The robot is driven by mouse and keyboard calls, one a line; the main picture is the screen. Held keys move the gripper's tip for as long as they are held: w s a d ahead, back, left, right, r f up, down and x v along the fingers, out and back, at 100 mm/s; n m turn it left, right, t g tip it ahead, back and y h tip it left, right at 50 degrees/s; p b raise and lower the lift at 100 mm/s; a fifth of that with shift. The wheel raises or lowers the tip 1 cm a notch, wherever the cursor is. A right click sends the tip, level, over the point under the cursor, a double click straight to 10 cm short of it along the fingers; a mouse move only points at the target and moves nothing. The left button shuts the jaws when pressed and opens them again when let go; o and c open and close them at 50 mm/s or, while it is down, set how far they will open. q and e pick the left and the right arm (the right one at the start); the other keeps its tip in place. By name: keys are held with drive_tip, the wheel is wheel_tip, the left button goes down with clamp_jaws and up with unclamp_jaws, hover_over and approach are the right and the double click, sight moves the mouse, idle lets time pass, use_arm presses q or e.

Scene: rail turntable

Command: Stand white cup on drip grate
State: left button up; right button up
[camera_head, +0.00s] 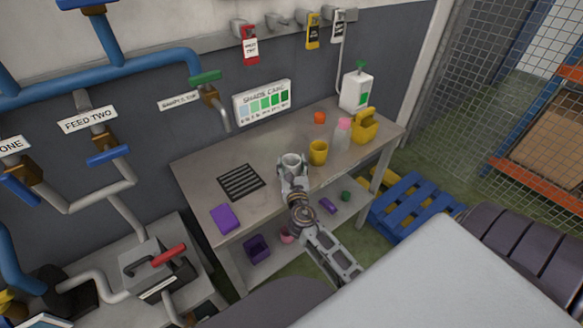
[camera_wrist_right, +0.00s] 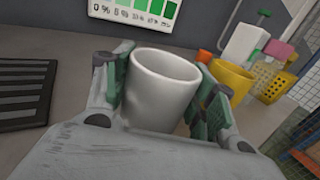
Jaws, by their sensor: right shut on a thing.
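The white cup (camera_wrist_right: 160,88) is upright between the green-padded fingers of my right gripper (camera_wrist_right: 165,95), which is shut on it. In the head view the cup (camera_head: 293,160) shows above the bench, with my right gripper (camera_head: 294,178) at its near side. I cannot tell whether its base touches the bench. The drip grate (camera_head: 241,182) is a dark slatted square on the bench, left of the cup and apart from it. It also shows at the left of the wrist view (camera_wrist_right: 22,92). My left gripper is not in view.
A yellow cup (camera_head: 318,152) stands just right of the white cup. A purple item (camera_head: 225,218) lies near the front edge. A tap (camera_head: 213,96) hangs above the bench's back.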

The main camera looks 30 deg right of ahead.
drive_tip(key=shift+r, duration=0.15)
drive_tip(key=shift+r+p, duration=0.4)
drive_tip(key=shift+r, duration=0.55)
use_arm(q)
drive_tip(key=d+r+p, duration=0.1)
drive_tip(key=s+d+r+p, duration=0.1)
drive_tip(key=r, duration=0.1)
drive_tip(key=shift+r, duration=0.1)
use_arm(e)
wheel_tip(320, 180, up, 8)
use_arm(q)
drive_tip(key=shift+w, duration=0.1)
use_arm(e)
drive_tip(key=shift+w+f, duration=0.1)
